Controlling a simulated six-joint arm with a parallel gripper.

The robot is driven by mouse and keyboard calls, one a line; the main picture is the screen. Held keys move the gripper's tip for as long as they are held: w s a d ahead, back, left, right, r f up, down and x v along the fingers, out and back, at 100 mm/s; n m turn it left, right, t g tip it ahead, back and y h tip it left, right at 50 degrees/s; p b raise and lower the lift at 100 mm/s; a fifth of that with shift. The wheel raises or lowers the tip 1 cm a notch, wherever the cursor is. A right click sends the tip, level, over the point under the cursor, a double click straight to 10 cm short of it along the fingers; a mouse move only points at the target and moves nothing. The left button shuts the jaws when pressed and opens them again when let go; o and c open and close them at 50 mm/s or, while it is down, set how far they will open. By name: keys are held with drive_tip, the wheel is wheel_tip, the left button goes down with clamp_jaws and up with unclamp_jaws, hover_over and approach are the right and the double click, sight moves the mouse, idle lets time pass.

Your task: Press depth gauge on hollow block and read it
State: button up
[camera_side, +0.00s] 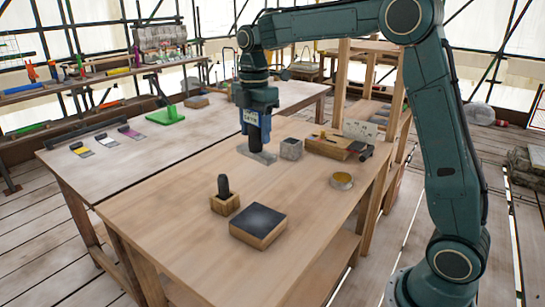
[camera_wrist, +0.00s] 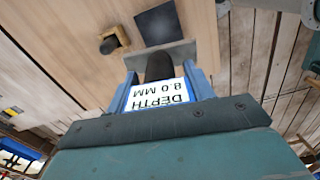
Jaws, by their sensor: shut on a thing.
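My gripper (camera_side: 256,128) points down over the far part of the front bench. Its blue jaws (camera_wrist: 160,84) are shut on the depth gauge (camera_wrist: 158,66), a dark upright cylinder with a white label reading "DEPTH 8.0 MM", upside down in the wrist view. The gauge's dark lower end (camera_side: 254,139) shows below the jaws in the side view. A flat grey plate (camera_side: 262,157) lies at its foot; I cannot tell whether it belongs to the gauge. A small grey cube (camera_side: 291,149), possibly the hollow block, stands just right of the plate, apart from the gauge.
A wooden block with a black peg (camera_side: 223,187) and a dark-topped square block (camera_side: 258,222) stand nearer the front. A round tin (camera_side: 342,181) and a wooden box (camera_side: 328,145) are to the right. The bench's left part is clear.

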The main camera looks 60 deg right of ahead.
sight(254, 158)
drive_tip(key=shift+f, duration=0.1)
drive_tip(key=f+m, duration=0.1)
drive_tip(key=m, duration=0.1)
drive_tip(key=f+m, duration=0.1)
drive_tip(key=m, duration=0.1)
drive_tip(key=f+m, duration=0.2)
drive_tip(key=shift+w, duration=0.3)
wheel_tip(254, 158, down, 4)
drive_tip(key=m, duration=0.6)
drive_tip(key=shift+w+f, duration=0.1)
wheel_tip(254, 158, down, 8)
drive_tip(key=m, duration=1.2)
drive_tip(key=shift+s+r, duration=0.2)
drive_tip(key=shift+s, duration=0.2)
drive_tip(key=shift+f, duration=0.2)
drive_tip(key=shift+f, duration=1.55)
drive_tip(key=shift+f, duration=0.1)
